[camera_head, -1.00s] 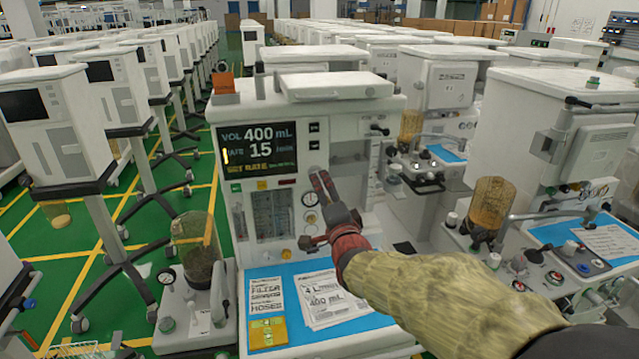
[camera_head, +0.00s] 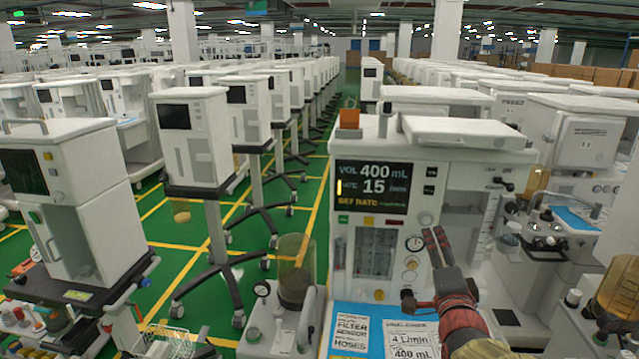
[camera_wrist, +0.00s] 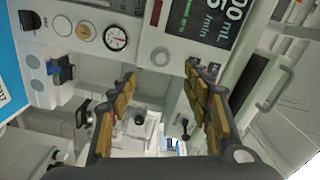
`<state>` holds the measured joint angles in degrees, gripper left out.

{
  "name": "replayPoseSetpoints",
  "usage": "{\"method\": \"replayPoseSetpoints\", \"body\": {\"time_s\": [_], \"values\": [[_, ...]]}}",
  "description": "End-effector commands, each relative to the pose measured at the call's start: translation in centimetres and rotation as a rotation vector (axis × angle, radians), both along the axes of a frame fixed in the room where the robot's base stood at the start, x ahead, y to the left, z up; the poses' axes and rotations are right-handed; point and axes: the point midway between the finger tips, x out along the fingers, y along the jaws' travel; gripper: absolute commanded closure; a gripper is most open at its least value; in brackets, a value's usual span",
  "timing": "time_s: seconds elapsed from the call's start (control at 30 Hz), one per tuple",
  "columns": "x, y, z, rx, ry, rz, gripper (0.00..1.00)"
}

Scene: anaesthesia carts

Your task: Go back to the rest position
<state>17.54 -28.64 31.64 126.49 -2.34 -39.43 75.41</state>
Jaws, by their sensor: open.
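My gripper (camera_head: 437,247) is in front of the anaesthesia cart's panel in the head view, just right of its dials. In the wrist view my gripper (camera_wrist: 160,90) has its two padded fingers spread wide apart, with nothing between them. The cart (camera_head: 460,160) is white, with a dark screen (camera_head: 371,187) that reads VOL 400 mL and 15 /min. The screen also shows at the top of the wrist view (camera_wrist: 203,25), tilted. A round gauge (camera_wrist: 115,38) lies left of the fingers there. I cannot tell whether the fingers touch the cart.
Printed sheets (camera_head: 410,340) lie on the cart's blue work surface. A clear canister (camera_head: 296,270) stands at its left. Further carts stand close on the right. A monitor stand (camera_head: 195,140) and rows of carts fill the left, with green floor (camera_head: 285,215) between.

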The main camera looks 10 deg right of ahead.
Motion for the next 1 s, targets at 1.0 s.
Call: {"method": "replayPoseSetpoints", "body": {"time_s": [1.0], "values": [[-26.9, 14.0, -13.0, -0.945, 1.203, 0.911, 0.50]]}}
